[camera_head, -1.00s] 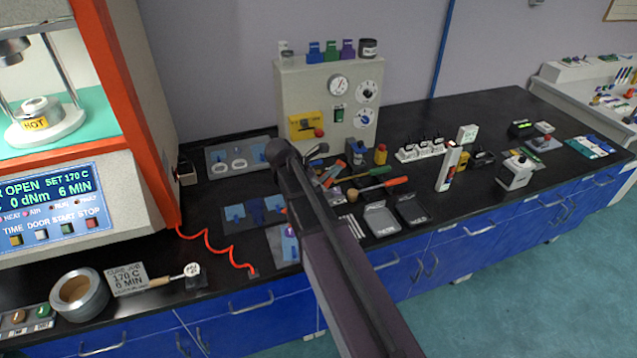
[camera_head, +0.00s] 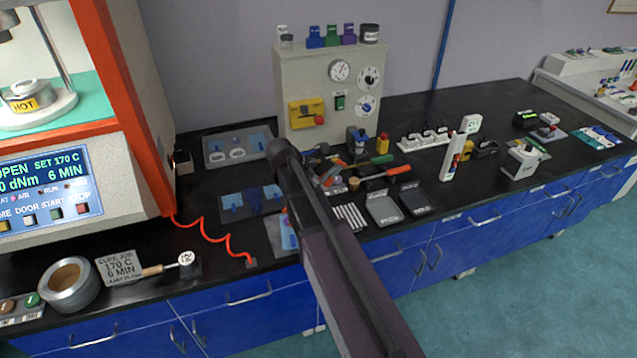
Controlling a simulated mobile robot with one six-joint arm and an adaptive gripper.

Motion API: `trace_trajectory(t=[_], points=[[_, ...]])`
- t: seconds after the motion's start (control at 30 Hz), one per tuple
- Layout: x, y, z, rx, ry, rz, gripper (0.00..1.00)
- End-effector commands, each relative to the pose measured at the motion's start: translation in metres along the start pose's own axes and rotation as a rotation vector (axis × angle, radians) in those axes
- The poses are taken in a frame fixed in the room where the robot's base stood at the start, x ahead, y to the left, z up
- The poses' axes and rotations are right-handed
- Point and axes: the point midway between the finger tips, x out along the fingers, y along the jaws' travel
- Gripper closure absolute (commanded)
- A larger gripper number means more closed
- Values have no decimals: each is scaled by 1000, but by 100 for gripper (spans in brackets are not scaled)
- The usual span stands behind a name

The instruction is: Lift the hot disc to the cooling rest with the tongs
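A pale round piece labelled HOT (camera_head: 28,104) sits on the lower platen inside the open press (camera_head: 150,160) at the left edge; I cannot tell whether the disc itself is on it. Tools with red and green handles (camera_head: 382,171) lie in the middle of the bench, partly behind my arm; I cannot tell whether the tongs are among them. My dark arm link rises from the bottom centre; no gripper fingers can be made out.
A cream gauge panel (camera_head: 297,80) stands at the back. A red coiled cord (camera_head: 228,245) crosses the bench below the press. A tape roll (camera_head: 70,285) and a card (camera_head: 121,265) are at front left.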

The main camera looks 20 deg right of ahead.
Motion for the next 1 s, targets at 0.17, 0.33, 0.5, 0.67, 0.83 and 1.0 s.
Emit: trace_trajectory(t=[0.17,0.33,0.5,0.67,0.83,1.0], points=[[0,0,0,0,0,0,52],[0,0,0,0,0,0,60],[0,0,0,0,0,0,100],[-1,0,2,1,0,0,100],[-10,0,9,1,0,0,100],[-23,0,18,1,0,0,100]])
